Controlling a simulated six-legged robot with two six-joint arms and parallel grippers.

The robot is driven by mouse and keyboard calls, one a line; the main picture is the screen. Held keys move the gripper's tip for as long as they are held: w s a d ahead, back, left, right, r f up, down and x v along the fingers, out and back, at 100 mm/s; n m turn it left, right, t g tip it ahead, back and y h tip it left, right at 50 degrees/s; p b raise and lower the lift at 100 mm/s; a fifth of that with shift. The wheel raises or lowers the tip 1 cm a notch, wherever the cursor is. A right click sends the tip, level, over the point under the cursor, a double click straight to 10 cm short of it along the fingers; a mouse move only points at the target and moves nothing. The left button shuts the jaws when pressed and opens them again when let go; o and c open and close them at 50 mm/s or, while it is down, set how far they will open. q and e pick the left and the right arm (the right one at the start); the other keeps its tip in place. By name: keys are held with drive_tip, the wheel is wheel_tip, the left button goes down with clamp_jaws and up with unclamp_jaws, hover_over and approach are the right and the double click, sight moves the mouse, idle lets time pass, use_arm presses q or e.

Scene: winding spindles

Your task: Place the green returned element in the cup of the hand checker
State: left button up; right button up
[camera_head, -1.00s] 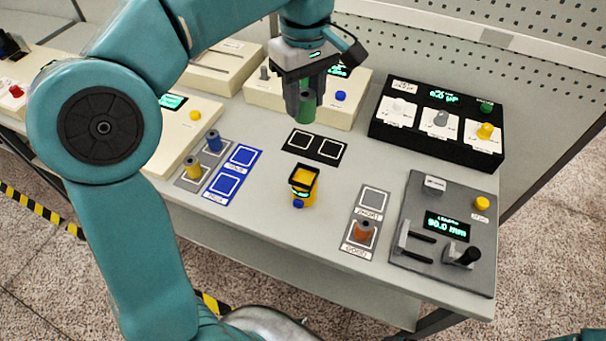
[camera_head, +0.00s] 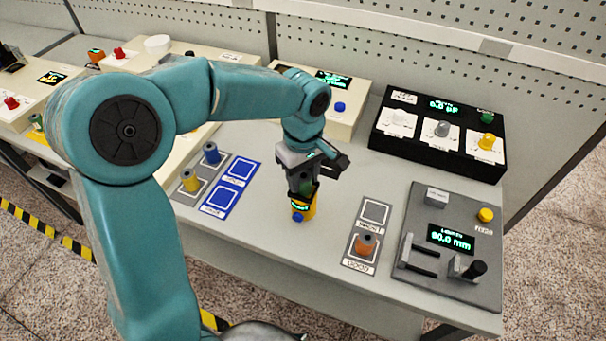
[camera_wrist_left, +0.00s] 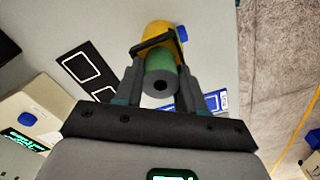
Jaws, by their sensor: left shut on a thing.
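My left gripper (camera_head: 302,190) is shut on the green element (camera_wrist_left: 161,68), a cylinder with a dark hole in its near end. The gripper points down over the yellow hand checker (camera_head: 304,211), which stands on the bench with a small green display and a blue button. In the left wrist view the checker (camera_wrist_left: 158,31) lies just beyond the element, with its black cup rim (camera_wrist_left: 150,44) at the element's far end. The fingers hide much of the cup, so I cannot tell how far the element is inside it. My right gripper is out of view.
Left are a blue two-square mat (camera_head: 229,185) and a grey mat with a yellow spool (camera_head: 190,180) and a blue spool (camera_head: 211,153). Right are an orange spool (camera_head: 365,245), a grey length gauge (camera_head: 447,252) and a black meter box (camera_head: 437,133).

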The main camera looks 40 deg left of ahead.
sight(303, 176)
use_arm(q)
drive_tip(key=shift+d, duration=0.1)
drive_tip(key=o, duration=1.1)
drive_tip(key=shift+f, duration=0.15)
drive_tip(key=shift+c, duration=0.2)
drive_tip(key=shift+r, duration=0.4)
wheel_tip(303, 176, up, 12)
drive_tip(key=shift+f+p, duration=0.15)
drive_tip(key=shift+p, duration=0.15)
